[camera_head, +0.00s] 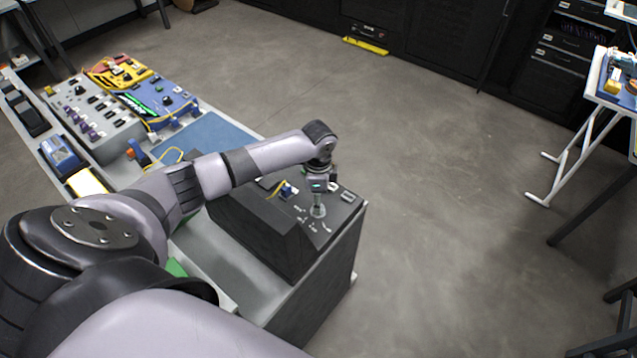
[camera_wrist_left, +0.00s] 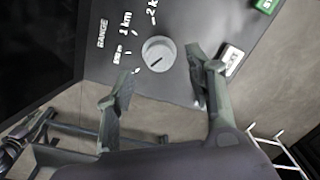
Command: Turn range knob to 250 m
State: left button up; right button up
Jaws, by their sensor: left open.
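The range knob (camera_wrist_left: 158,53) is a round grey dial on a dark panel (camera_wrist_left: 180,22), seen in the left wrist view. A dark line on its face slants towards the lower left. The word RANGE, a 1 km label, a partly cut-off 2 km label and a smaller, hard-to-read label stand around it. My left gripper (camera_wrist_left: 161,68) is open, with one finger on either side below the knob and apart from it.
A green button or label (camera_wrist_left: 265,5) and a white labelled part (camera_wrist_left: 231,60) are on the panel. In the head view, a grey control box (camera_head: 92,118) and yellow and blue devices stand farther along the bench.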

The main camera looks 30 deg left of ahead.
pick_arm(q)
notch_tip(320, 180, up, 8)
jog(key=shift+s, duration=0.15)
dwell(0.6)
